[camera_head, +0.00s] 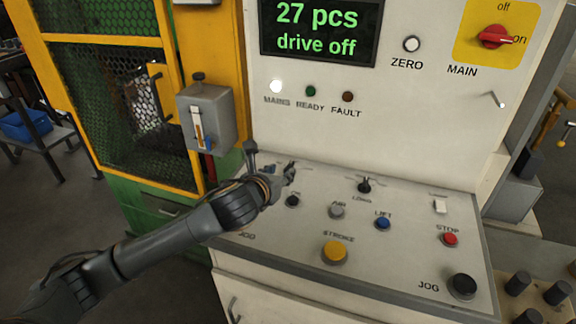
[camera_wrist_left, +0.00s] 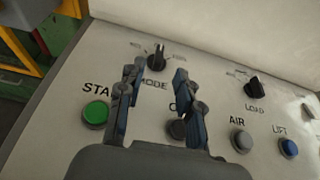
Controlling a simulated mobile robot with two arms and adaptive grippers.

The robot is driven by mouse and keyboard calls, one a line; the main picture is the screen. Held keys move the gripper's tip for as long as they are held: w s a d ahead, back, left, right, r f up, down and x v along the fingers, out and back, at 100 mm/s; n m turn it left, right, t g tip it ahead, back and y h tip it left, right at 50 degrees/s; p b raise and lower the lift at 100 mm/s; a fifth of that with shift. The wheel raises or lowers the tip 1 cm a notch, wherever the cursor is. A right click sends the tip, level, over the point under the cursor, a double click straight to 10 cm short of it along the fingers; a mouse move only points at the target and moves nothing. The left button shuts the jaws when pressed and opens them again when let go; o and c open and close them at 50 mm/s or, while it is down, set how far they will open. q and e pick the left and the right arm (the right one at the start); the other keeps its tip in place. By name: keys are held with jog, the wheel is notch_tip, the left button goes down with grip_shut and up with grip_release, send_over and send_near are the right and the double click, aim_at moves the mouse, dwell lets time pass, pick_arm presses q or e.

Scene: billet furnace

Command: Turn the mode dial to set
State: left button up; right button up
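The mode dial (camera_wrist_left: 156,57) is a black knob with a pale pointer line on the sloped panel, above the word MODE in the left wrist view. Its pointer looks roughly upward; the small position labels are too blurred to read. My left gripper (camera_wrist_left: 160,82) is open, its two fingers apart, with the dial showing just beyond and between the tips. I cannot tell whether a finger touches it. In the head view my left gripper (camera_head: 288,174) is over the panel's upper left and largely hides the dial. My right gripper is not in view.
The LOAD dial (camera_head: 364,185), AIR button (camera_head: 336,211), blue LIFT button (camera_head: 382,223), yellow STROKE button (camera_head: 334,252) and red STOP button (camera_head: 450,239) share the panel. A green button (camera_wrist_left: 95,115) is near my left finger. A grey switch box (camera_head: 212,112) stands left of the upright panel.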

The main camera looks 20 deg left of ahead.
aim_at(289, 165)
pick_arm(q)
jog(key=x, duration=0.5)
jog(key=shift+w+f, duration=0.1)
jog(key=shift+w, duration=0.25)
jog(key=shift+w+f, duration=0.2)
jog(key=shift+w, duration=0.25)
grip_shut()
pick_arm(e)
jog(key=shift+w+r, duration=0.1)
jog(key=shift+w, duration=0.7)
